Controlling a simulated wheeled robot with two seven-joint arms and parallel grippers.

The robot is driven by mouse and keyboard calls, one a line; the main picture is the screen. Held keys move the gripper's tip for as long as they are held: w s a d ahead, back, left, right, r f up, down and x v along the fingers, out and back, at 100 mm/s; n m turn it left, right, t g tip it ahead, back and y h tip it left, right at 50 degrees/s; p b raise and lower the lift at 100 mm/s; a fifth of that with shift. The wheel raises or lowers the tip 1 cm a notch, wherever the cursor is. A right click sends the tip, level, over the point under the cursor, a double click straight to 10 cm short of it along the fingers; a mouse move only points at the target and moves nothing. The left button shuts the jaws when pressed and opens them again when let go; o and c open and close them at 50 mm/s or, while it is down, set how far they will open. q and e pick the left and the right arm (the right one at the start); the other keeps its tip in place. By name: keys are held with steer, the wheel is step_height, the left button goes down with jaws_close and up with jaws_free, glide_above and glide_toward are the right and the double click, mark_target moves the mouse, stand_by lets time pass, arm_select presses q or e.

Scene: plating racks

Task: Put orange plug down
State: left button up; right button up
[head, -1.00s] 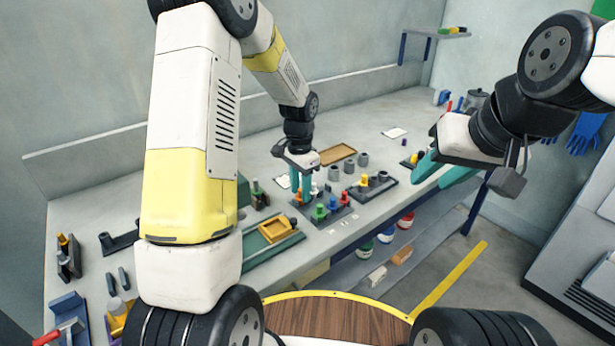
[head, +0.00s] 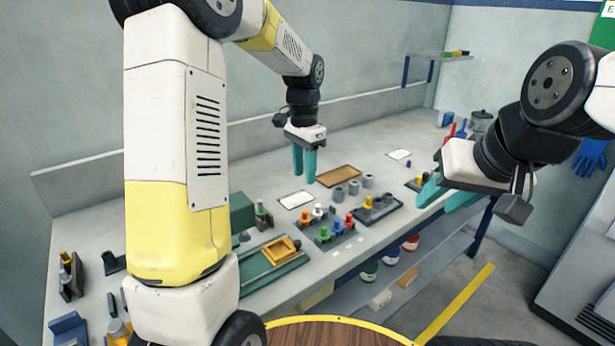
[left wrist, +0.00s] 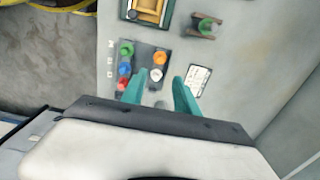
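The orange plug (head: 304,217) stands upright in a dark rack (head: 330,244), at its back left, beside a white plug (head: 317,211). Green, blue and red plugs stand in the same rack. In the left wrist view the orange plug (left wrist: 159,57) shows beyond the white one (left wrist: 156,75). My left gripper (head: 305,178) is open and empty, its teal fingers pointing down above the table behind the rack, clear of the plugs. My right gripper (head: 446,199) is open and empty near the table's front edge at the right.
A second dark rack (head: 387,217) with a yellow plug (head: 369,201) stands to the right. Grey cylinders (head: 353,187) and a brown tray (head: 338,176) lie behind. A green fixture with a yellow frame (head: 279,250) is at the left. The table's back middle is clear.

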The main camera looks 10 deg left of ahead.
arm_select(q)
steer(key=s+a+r+n+t+h, duration=0.1)
steer(key=s+a+r+n+t, duration=0.2)
steer(key=s+r, duration=0.7)
steer(key=s+n+t+h, duration=0.1)
steer(key=s+n+t, duration=0.2)
steer(key=s, duration=1.1)
steer(key=shift+d+r+n, duration=0.15)
steer(key=shift+n, duration=0.95)
